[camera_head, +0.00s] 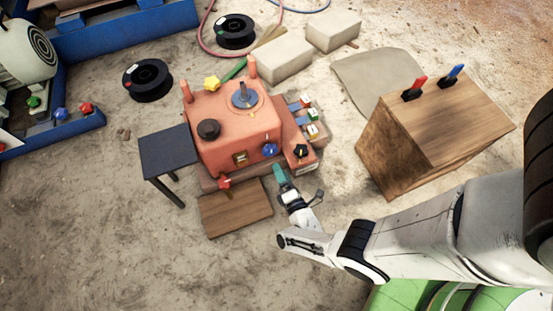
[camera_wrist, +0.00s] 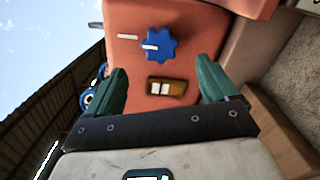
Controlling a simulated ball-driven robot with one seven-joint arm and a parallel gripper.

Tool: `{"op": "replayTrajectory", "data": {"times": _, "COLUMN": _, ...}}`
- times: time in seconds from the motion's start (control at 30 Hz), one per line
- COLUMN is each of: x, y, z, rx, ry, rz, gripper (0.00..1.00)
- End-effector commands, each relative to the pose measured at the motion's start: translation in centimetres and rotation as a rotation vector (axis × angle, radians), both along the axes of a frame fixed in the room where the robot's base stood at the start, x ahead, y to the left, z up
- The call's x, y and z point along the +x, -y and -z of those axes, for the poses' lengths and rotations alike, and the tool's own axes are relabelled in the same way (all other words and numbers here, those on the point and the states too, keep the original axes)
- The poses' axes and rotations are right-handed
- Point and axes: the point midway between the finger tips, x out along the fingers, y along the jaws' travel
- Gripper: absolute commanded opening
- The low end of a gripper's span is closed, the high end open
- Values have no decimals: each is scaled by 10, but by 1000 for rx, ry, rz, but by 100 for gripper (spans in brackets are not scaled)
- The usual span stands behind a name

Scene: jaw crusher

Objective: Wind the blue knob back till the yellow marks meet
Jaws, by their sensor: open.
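The blue knob (camera_head: 270,150) is on the front face of the orange crusher housing (camera_head: 232,130). In the wrist view the lobed blue knob (camera_wrist: 164,45) bears a pale mark that points left. A pale yellowish mark (camera_wrist: 127,37) on the housing lies left of the knob and slightly higher; the two are near each other but not quite in line. My gripper (camera_head: 280,174) is just below the knob in the head view. In the wrist view my gripper (camera_wrist: 161,70) has its green fingers wide apart and empty, with the knob beyond their tips.
A small framed window (camera_wrist: 166,87) sits beside the blue knob. A black knob (camera_head: 300,151) and a red knob (camera_head: 224,182) flank it. A wooden board (camera_head: 235,208) lies in front. A wooden box (camera_head: 430,130) stands right; a dark side table (camera_head: 168,152) stands left.

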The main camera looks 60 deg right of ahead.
Motion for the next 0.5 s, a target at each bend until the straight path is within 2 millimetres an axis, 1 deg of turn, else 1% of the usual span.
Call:
{"op": "replayTrajectory", "data": {"times": 0.03, "x": -5, "y": -6, "z": -1, "rx": 1, "ry": -1, "rz": -6, "gripper": 86}}
{"op": "replayTrajectory", "data": {"times": 0.2, "x": -17, "y": -13, "z": 0, "rx": 0, "ry": 0, "rz": -3, "gripper": 86}}
{"op": "replayTrajectory", "data": {"times": 0.5, "x": -20, "y": -14, "z": 0, "rx": -1, "ry": 1, "rz": 0, "gripper": 86}}
